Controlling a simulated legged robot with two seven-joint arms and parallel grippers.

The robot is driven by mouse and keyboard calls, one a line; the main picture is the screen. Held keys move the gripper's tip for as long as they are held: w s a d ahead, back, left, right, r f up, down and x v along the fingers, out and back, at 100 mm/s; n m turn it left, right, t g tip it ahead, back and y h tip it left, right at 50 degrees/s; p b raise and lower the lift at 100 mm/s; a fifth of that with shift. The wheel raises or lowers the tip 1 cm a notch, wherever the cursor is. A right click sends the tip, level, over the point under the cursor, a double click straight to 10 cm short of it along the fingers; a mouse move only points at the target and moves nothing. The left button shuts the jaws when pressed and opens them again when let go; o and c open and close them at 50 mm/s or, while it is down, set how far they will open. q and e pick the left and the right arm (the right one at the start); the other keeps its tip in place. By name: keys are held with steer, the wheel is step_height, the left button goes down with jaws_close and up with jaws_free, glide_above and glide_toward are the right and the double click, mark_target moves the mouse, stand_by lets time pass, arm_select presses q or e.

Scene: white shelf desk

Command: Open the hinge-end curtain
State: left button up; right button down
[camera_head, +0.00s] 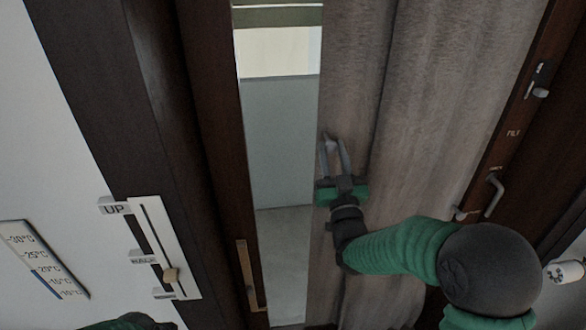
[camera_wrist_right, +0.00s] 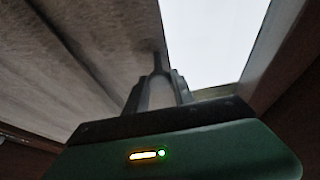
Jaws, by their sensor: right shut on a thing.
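The grey-brown curtain (camera_head: 440,110) hangs in folds over the right part of the window or door opening in the head view. Its left edge borders a bare strip of glass (camera_head: 281,135). My right gripper (camera_head: 336,152) is at this left edge, shut on the curtain fabric. In the right wrist view, the gripper's fingers (camera_wrist_right: 158,68) are close together at the edge between the curtain (camera_wrist_right: 75,60) and the bright glass (camera_wrist_right: 210,40). My left gripper is out of view; only a bit of my green left arm shows at the bottom left.
A dark wooden frame (camera_head: 205,110) with a long handle (camera_head: 250,275) stands left of the glass. A slider panel marked UP (camera_head: 158,235) and a thermometer (camera_head: 42,258) are on the left wall. Metal handles (camera_head: 495,193) sit on the dark right frame.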

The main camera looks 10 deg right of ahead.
mark_target(378, 148)
steer(key=d+b, duration=0.3)
steer(key=d, duration=0.8)
steer(key=shift+w+d, duration=0.15)
steer(key=shift+d, duration=0.1)
steer(key=c, duration=1.1)
jaws_free()
